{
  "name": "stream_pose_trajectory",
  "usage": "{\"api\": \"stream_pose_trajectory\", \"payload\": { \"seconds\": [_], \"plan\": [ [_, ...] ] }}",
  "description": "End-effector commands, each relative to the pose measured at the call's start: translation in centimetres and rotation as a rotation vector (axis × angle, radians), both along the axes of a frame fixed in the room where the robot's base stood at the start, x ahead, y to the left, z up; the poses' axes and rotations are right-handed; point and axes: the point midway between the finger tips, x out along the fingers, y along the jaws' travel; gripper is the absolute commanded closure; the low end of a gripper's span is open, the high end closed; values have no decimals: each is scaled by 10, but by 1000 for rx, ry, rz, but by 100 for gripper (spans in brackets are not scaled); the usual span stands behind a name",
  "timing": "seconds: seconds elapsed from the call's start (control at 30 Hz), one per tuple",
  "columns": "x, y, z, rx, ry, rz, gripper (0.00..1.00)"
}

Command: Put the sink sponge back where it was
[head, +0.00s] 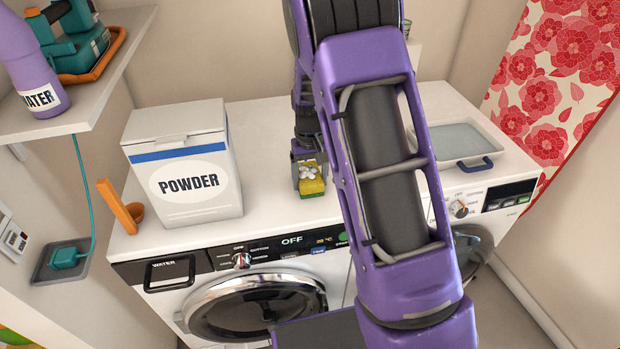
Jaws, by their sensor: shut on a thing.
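The sink sponge (313,188) is a small yellow block with a green underside. It is at the top of the left washing machine, right of the powder box, near the machine's front edge. A small white cross-shaped piece (308,172) shows on top of it; I cannot tell what it is. My gripper (309,173) points down over the sponge and is shut on it. The fingers are small in view and partly hidden. I cannot tell whether the sponge touches the white top or hangs just above it.
A white powder box (187,170) and an orange scoop (122,208) stand to the left. A grey tray with a blue handle (458,142) lies on the right machine. A shelf (104,75) at upper left holds a purple water bottle (32,62). The white top beside the sponge is clear.

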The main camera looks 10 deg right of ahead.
Motion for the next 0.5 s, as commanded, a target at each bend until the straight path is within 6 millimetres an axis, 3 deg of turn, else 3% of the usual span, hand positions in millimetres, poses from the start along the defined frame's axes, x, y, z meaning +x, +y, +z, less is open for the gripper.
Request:
{"api": "stream_pose_trajectory", "payload": {
  "seconds": [0.07,0.1,0.2,0.5],
  "plan": [
    [0,0,0,0,0,0,68],
    [0,0,0,0,0,0,20],
    [0,0,0,0,0,0,2],
    [0,0,3,0,-1,0,0]
  ]
}}
